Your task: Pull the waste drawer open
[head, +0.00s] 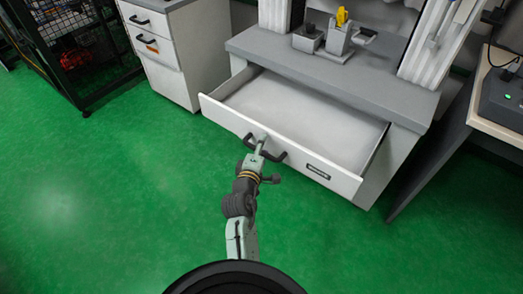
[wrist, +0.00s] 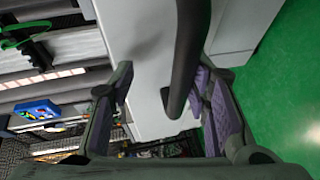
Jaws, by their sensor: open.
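The waste drawer (head: 330,166) stands pulled well out of the grey-topped cabinet in the head view, and its pale interior looks empty. Its dark bar handle (head: 280,156) is on the front panel. In the wrist view the handle (wrist: 186,55) runs between the two open fingers of my gripper (wrist: 165,85), closer to the right finger. I cannot tell whether that finger touches it.
A grey worktop (head: 300,72) with a small fixture and a yellow part (head: 341,17) is above the drawer. A white drawer cabinet (head: 170,55) stands to the left, a table (head: 497,108) to the right. Green floor (head: 110,190) in front is clear.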

